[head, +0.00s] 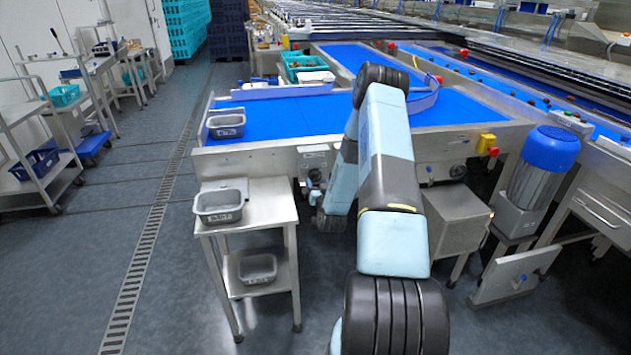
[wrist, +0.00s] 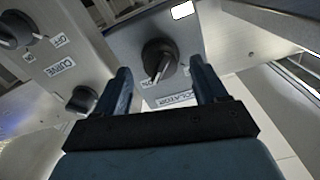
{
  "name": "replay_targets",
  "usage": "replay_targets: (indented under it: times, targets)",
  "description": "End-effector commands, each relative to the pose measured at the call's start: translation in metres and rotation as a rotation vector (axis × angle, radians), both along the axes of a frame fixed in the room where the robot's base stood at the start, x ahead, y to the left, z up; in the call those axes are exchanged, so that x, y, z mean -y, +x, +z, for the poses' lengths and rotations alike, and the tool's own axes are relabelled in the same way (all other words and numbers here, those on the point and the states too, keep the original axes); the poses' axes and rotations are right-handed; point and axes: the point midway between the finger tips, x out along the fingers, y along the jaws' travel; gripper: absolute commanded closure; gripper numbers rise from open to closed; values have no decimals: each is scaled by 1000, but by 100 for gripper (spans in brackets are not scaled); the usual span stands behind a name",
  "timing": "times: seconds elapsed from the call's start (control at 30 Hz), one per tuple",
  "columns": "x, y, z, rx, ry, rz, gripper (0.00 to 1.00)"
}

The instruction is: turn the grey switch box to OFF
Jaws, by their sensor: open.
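In the wrist view, a grey switch box (wrist: 205,38) carries a black rotary knob (wrist: 160,58) with a white pointer line, directed down and slightly left. A small label lies near the pointer, another to its right; both are too small to read surely. A partly covered label below ends in "OLATOR". My gripper (wrist: 160,67) is open, its two dark blue fingers on either side of the knob; I cannot tell whether they touch it.
A second panel (wrist: 55,45) with two knobs stands left in the wrist view. In the head view, a steel side table (head: 262,210) with grey tubs is left of my arm; a steel cabinet (head: 458,222) and a blue-topped motor (head: 545,165) are right.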

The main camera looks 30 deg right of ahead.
Motion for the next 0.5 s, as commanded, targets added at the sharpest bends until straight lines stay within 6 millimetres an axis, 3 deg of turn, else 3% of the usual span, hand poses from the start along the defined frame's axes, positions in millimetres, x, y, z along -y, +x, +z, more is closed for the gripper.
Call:
replay_targets:
  times: [0.2, 0.5]
  targets:
    - [7, 25, 0, 1, 0, 0, 29]
    - [10, 33, 0, -1, 0, 0, 29]
